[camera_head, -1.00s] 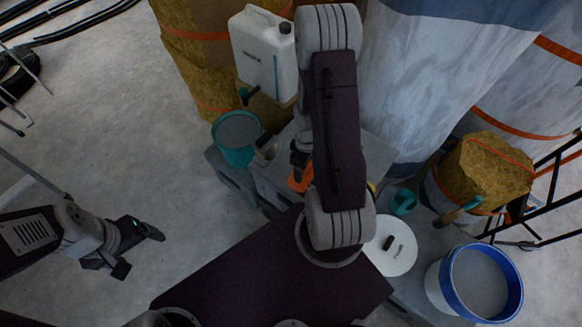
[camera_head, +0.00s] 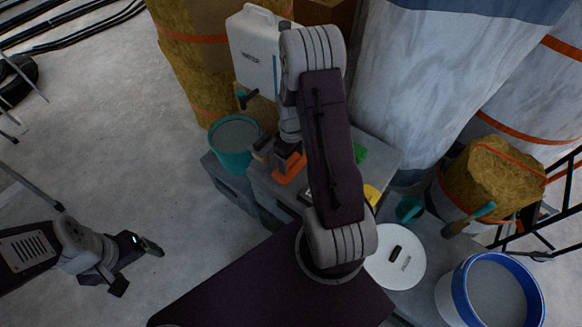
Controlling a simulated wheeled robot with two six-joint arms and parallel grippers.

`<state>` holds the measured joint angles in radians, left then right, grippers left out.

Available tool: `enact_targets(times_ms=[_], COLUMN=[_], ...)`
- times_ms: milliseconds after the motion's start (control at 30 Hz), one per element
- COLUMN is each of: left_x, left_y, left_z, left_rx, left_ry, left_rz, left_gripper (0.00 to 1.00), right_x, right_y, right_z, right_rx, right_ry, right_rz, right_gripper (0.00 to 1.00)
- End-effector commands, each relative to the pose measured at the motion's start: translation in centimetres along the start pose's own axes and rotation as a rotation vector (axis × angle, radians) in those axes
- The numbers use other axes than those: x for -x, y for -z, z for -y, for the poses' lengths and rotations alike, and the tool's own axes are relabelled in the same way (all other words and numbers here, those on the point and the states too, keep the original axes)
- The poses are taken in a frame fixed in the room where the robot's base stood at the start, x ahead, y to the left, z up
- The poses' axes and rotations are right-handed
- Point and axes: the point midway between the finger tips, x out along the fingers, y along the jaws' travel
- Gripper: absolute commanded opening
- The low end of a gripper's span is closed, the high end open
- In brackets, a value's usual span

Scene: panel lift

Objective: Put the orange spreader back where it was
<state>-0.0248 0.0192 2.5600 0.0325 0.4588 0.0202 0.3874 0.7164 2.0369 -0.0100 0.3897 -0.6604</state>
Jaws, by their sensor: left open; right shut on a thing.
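The orange spreader (camera_head: 289,172) is at the left part of the grey worktop (camera_head: 262,190), beside the teal bucket (camera_head: 235,162). My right gripper (camera_head: 285,160) is shut on it from above. Whether the spreader touches the worktop I cannot tell. My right arm crosses the middle of the view and hides part of the worktop. My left gripper (camera_head: 140,264) is open and empty over the bare floor at the left, well away from the worktop.
A white canister (camera_head: 255,52) stands behind the teal bucket. A green item (camera_head: 360,153), a yellow item (camera_head: 371,194) and a teal cup (camera_head: 410,209) lie to the right. A white lid (camera_head: 396,262) and a blue-rimmed bucket (camera_head: 455,300) are at the front right.

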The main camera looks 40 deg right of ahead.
Motion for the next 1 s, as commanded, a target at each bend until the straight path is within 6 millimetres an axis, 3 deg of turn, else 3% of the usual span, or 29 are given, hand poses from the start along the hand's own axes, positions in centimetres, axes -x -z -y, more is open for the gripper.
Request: enact_targets(times_ms=[167, 400, 733, 767, 800, 833, 1000], left_x=[-0.2, -1.4, -1.4, -1.4, -1.4, -1.4, -1.4], left_y=[0.0, -0.1, -0.1, -0.1, -0.1, -0.1, -0.1], left_z=[0.0, 0.0, 0.0, 0.0, 0.0, 0.0, 0.0], left_rx=[0.000, 0.000, 0.000, 0.000, 0.000, 0.000, 0.000], left_ry=[0.000, 0.000, 0.000, 0.000, 0.000, 0.000, 0.000], left_rz=[0.000, 0.000, 0.000, 0.000, 0.000, 0.000, 0.000], left_gripper=[0.82, 0.82, 0.82, 0.82, 0.82, 0.82, 0.82], right_x=[-0.5, -4.2, -4.5, -4.5, -4.4, -4.4, -4.4], right_y=[0.1, 0.1, 0.2, 0.2, 0.2, 0.2, 0.1], right_z=[0.0, 0.0, 0.0, 0.0, 0.0, 0.0, 0.0], right_rx=[-0.001, -0.001, 0.000, 0.000, 0.000, 0.000, 0.000], right_ry=[0.001, 0.001, 0.000, 0.000, 0.000, 0.000, 0.000], right_rz=[0.001, 0.001, 0.000, 0.000, 0.000, 0.000, 0.000], right_gripper=[0.28, 0.28, 0.28, 0.73, 0.84, 0.92, 0.92])
